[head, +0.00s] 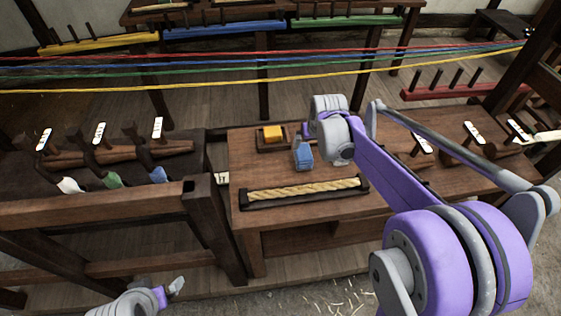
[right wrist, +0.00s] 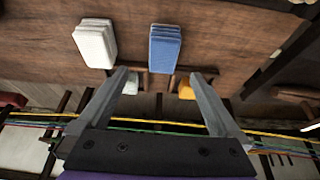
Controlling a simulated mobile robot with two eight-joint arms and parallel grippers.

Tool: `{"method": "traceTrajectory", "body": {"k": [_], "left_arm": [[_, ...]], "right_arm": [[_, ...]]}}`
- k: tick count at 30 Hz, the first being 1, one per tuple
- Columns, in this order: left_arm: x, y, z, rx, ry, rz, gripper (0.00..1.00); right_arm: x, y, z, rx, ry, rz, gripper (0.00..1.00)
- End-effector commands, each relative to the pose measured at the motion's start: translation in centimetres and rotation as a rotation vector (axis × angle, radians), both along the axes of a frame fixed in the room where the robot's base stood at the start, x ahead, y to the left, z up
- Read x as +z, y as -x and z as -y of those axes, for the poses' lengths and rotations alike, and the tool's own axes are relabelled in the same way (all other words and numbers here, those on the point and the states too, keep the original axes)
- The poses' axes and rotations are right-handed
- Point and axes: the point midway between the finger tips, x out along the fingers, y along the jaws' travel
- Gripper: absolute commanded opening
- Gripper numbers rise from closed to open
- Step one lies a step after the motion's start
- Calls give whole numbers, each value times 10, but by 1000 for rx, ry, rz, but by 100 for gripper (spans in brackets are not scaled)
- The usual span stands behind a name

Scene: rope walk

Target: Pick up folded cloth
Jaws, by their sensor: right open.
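Two folded cloths lie flat on the wooden table: a layered blue one (right wrist: 165,47), and a layered white one (right wrist: 95,45) to its left in the right wrist view. The blue cloth also shows in the head view (head: 303,155), just below my right wrist. The white one is hidden there behind my arm. My right gripper (right wrist: 160,74) is open and empty, its fingertips spread to either side of the blue cloth's near edge in the wrist view. My left gripper (head: 174,286) is low at the bottom left, only partly in view, away from the table.
A yellow block (head: 273,132) sits in a small wooden tray left of the blue cloth. A rope length lies in a dark wooden holder (head: 305,192) at the table's front. Taut coloured ropes (head: 200,76) cross behind the table. A wooden frame (head: 210,225) stands to the left.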

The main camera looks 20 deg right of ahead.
Motion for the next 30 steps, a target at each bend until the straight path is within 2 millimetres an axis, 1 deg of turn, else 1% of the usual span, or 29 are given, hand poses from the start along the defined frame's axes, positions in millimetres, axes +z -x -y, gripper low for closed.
{"method": "traceTrajectory", "body": {"k": [2, 5, 7, 12, 15, 20, 27, 30], "left_arm": [[-1, 0, 0, 0, 0, 0, 99], [-1, 0, 0, 0, 0, -1, 99], [-2, 0, 0, 0, 0, -1, 99], [-4, 1, 0, 0, 0, -2, 99], [-4, 1, 0, 0, 0, -2, 99], [-5, 1, 0, 0, 0, -2, 99], [-4, 1, 0, 0, 0, -2, 99], [-4, 1, 0, 0, 0, -2, 99]], "right_arm": [[-5, -8, 8, -9, 0, -2, 100], [-9, -12, 11, -12, -1, -4, 100], [-16, -16, 13, -13, -1, -4, 100], [-41, -26, 15, -13, -1, -4, 100], [-53, -30, 16, -13, -1, -4, 100], [-63, -33, 16, -13, -2, -4, 100], [-96, -41, 17, -14, -2, -3, 100], [-106, -45, 18, -13, -2, -3, 100]]}}
